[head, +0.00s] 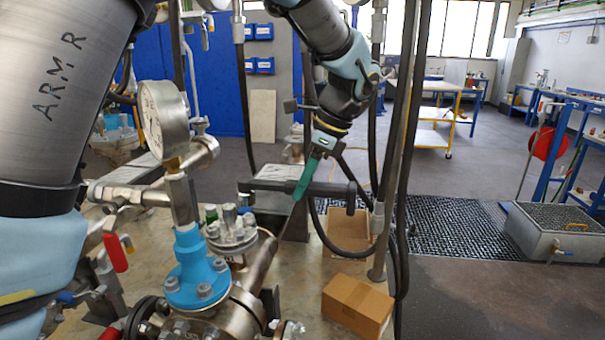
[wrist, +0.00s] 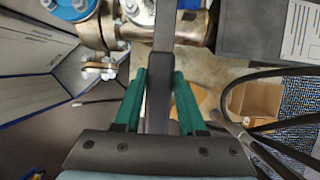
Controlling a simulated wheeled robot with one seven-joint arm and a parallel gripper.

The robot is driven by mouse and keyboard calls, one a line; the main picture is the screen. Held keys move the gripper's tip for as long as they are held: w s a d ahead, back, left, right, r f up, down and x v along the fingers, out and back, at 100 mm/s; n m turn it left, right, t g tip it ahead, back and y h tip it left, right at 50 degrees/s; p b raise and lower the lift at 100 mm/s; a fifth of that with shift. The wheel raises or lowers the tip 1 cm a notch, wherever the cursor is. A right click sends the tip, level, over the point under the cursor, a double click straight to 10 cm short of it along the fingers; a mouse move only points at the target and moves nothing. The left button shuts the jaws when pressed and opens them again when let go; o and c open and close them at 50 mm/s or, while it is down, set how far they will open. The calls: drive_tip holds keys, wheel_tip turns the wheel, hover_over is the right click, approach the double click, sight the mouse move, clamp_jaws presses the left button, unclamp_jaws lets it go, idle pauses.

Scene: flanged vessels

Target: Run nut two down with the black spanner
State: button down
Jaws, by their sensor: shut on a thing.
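The black spanner (head: 330,188) is a dark grey bar lying roughly level in the head view, its left end near the studs of a steel flange (head: 232,240). My gripper (head: 302,186) has green fingers and is shut on the bar's middle part. In the wrist view the spanner (wrist: 159,95) runs between the fingers and out of the top edge. Several nuts and studs (head: 229,214) stand on the flange, one with a green top (head: 211,213). I cannot tell which is nut two, or whether the spanner touches any nut; it appears apart from them.
A pressure gauge (head: 163,117) and a blue flange (head: 196,270) stand left of the studs. Dark hoses (head: 398,150) hang right of the spanner. Cardboard boxes (head: 357,306) lie below right. Open floor (head: 480,170) lies beyond.

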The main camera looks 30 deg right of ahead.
drive_tip(key=shift+a+f, duration=0.1)
drive_tip(key=shift+f, duration=1.25)
drive_tip(key=shift+f+b, duration=0.55)
drive_tip(key=shift+f, duration=0.5)
drive_tip(key=shift+s, duration=0.1)
